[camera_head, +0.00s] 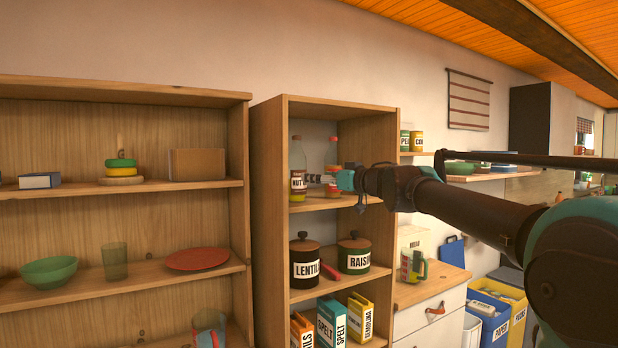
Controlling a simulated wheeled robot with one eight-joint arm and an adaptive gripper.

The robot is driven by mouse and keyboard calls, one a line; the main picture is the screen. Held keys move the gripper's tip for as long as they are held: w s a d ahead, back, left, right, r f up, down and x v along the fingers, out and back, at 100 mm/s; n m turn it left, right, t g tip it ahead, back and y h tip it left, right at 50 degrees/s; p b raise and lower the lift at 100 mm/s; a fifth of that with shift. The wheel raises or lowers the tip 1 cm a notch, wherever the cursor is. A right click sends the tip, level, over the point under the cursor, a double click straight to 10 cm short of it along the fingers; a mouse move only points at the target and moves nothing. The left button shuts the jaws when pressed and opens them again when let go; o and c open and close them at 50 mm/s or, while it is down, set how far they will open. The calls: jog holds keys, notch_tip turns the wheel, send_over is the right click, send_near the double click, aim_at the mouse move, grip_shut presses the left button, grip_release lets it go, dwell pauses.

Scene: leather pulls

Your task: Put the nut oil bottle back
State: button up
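The nut oil bottle (297,172) stands upright on the upper shelf of the narrow wooden cabinet, near its left side. It has a reddish-brown cap and a label reading "NUT". My gripper (316,179) reaches in from the right at the height of the label, with its fingers pointing left at the bottle. The fingers are small and dark here, and I cannot tell whether they touch the bottle or how wide they are. A second bottle (333,152) with a red cap stands to the right, partly hidden by my gripper.
Below are jars labelled LENTIL (305,268) and RAISIN (354,258), with several boxes (332,322) under them. The left shelf unit (90,188) holds toys, a bowl and a red plate (197,259). A white drawer cabinet (431,318) stands right. The cabinet's side panels bound the shelf.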

jog(key=shift+v, duration=0.8)
jog(key=w+d+f+m+t+h, duration=0.25)
jog(key=d+f+m+h, duration=0.2)
jog(key=d, duration=0.25)
jog(key=w+d+f+m+t+h, duration=0.1)
jog(key=d+f+m+t+h, duration=0.2)
jog(key=d+f+h, duration=0.35)
jog(key=s+d+f+m+g+h, duration=0.3)
jog(key=s+d+f+h, duration=0.15)
jog(key=d+f, duration=0.55)
jog(key=s+d+f+g, duration=0.1)
jog(key=s+f+g, duration=0.2)
jog(key=s+f, duration=0.5)
jog(key=s+d+f+g, duration=0.1)
jog(key=s+f+g, duration=0.25)
jog(key=f, duration=0.95)
jog(key=s+a+f+g+y, duration=0.1)
jog(key=s+a+f+g, duration=0.1)
jog(key=s+f, duration=0.5)
jog(key=s+a+f+n+g+y, duration=0.1)
jog(key=s+a+f+g, duration=0.1)
jog(key=s+f, duration=0.4)
jog(key=s+a, duration=0.1)
jog(key=s, duration=0.3)
jog(key=shift+f+g+y, duration=0.3)
jog(key=shift+f+y, duration=0.05)
jog(key=shift+f, duration=0.05)
jog(key=shift+n, duration=0.25)
jog(key=shift+c, duration=0.4)
